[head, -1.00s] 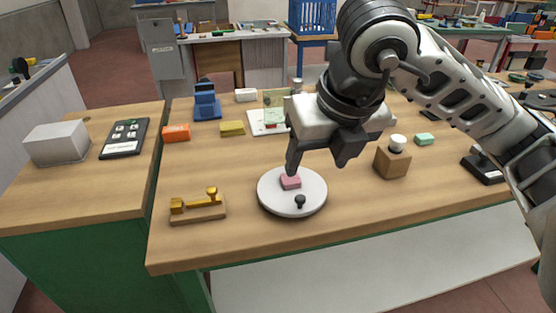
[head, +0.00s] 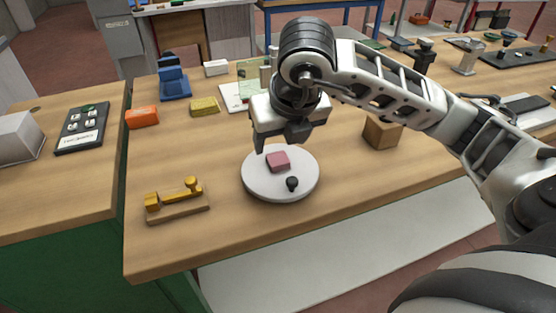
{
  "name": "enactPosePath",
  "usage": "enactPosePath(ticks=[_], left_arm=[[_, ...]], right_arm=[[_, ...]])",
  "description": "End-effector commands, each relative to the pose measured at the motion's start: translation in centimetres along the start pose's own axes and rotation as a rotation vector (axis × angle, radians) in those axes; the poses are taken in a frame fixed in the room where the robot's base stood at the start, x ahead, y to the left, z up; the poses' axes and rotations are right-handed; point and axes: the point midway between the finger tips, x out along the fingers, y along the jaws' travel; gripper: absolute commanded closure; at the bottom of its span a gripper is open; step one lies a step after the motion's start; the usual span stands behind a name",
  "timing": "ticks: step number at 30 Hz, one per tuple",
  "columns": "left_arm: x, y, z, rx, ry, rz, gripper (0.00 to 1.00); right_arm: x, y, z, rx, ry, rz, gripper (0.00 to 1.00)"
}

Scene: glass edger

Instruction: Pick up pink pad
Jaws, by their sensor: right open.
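The pink pad (head: 278,161) is a small block lying on the round white disc (head: 262,186), toward its back. A black knob (head: 292,184) stands on the disc in front of the pad. My right gripper (head: 278,143) is open and empty, at the back of the disc, just behind and above the pad. I cannot tell whether a fingertip touches the disc. My left gripper is not in view.
A brass fixture (head: 177,200) sits left of the disc. An orange block (head: 142,117), a yellow block (head: 204,107) and a blue stand (head: 173,82) are farther back. A wooden block (head: 382,133) is right, beside my arm. The table front is clear.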

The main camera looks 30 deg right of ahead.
Motion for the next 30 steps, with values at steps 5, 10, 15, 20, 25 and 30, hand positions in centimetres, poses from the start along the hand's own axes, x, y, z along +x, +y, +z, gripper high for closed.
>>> enactPosePath(ticks=[5,10,15,20,25,30], left_arm=[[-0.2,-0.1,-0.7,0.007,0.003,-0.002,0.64],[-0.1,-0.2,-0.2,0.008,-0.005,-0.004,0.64],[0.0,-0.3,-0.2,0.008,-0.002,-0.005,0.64],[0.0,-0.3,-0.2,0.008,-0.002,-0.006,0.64],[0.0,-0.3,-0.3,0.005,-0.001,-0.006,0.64],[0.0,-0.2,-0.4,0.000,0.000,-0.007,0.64]], right_arm=[[2.4,-0.1,-0.1,0.000,0.007,-0.003,0.38],[4.6,-0.1,-0.1,0.000,0.004,-0.001,0.38],[5.0,-0.1,-0.1,-0.002,0.002,0.001,0.38],[5.0,-0.1,-0.1,-0.001,0.002,0.001,0.52],[5.0,-0.1,-0.1,-0.001,0.002,0.001,0.86],[4.9,-0.1,-0.1,-0.001,0.002,0.001,0.86]])
